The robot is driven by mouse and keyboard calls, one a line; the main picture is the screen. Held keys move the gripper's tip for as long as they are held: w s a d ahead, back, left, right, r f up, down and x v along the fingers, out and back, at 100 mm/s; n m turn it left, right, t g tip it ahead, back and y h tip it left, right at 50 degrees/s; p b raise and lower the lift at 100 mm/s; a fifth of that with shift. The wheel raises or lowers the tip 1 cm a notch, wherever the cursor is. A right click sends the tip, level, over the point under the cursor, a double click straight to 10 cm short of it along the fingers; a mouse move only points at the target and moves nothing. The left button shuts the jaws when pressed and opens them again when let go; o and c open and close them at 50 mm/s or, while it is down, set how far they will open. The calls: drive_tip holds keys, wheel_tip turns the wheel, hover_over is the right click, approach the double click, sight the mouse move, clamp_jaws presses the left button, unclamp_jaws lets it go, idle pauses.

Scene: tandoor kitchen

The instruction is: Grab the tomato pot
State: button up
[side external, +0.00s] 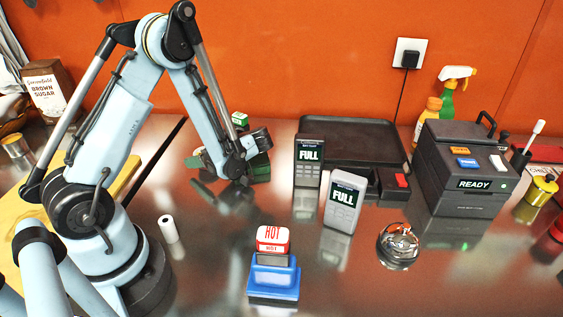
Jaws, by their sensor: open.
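A small round steel pot (398,245) with red-orange contents stands on the metal counter, right of centre; it may be the tomato pot, but I cannot tell for certain. My gripper (250,158) is at the back of the counter, left of centre, far to the left of this pot. It is open, low over the counter beside some green items (260,170). The arm partly hides these items, and I cannot tell whether the gripper touches them.
Two card terminals reading FULL (309,165) (343,206) stand between gripper and pot. A blue-based HOT stamp (273,280) is in front. A black tray (350,135) lies behind; a dark READY machine (465,165) is at right. A white roll (168,229) stands near my base.

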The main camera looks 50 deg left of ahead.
drive_tip(key=shift+a, duration=0.1)
drive_tip(key=shift+c, duration=0.2)
drive_tip(key=c, duration=0.9)
drive_tip(key=shift+c, duration=0.2)
